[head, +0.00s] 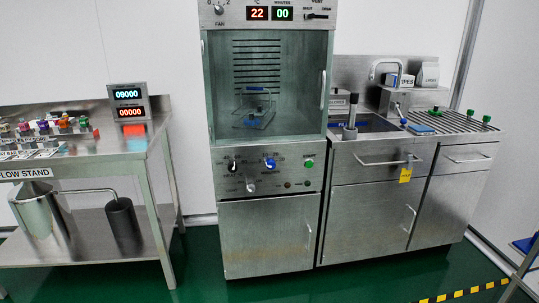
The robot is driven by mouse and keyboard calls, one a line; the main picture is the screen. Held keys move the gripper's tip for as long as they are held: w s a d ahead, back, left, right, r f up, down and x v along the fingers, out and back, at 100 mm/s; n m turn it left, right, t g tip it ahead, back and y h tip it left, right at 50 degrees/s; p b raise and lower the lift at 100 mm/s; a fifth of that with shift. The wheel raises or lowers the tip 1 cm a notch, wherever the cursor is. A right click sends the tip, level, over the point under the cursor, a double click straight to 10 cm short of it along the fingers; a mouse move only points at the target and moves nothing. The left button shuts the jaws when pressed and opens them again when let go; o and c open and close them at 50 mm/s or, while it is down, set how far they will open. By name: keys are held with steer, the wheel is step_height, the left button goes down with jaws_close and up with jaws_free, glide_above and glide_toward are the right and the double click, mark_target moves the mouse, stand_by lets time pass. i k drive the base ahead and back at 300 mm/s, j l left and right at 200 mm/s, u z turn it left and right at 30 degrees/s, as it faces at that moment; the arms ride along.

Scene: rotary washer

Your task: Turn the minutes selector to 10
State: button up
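The steel cabinet (268,209) with a glass-fronted chamber stands in the middle of the head view. Its lower panel carries a black knob (232,166) at the left and a blue knob (270,163) in the middle, with small printed marks around them. The marks are too small to read surely, so I cannot tell which knob is the minutes selector or where it points. The minutes display (282,13) at the top reads 00 in green. The temperature display (257,13) beside it reads 22. My gripper is not in view.
A green button (309,164) and a grey knob (251,185) share the panel. A steel flow stand (87,187) is at left, a sink counter (383,148) at right. The green floor (365,285) before the cabinet is clear. Striped tape (465,292) lies lower right.

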mark_target(271, 164)
steer(key=i+u, duration=0.4)
steer(key=i+l+u, duration=0.1)
steer(key=i+u, duration=0.25)
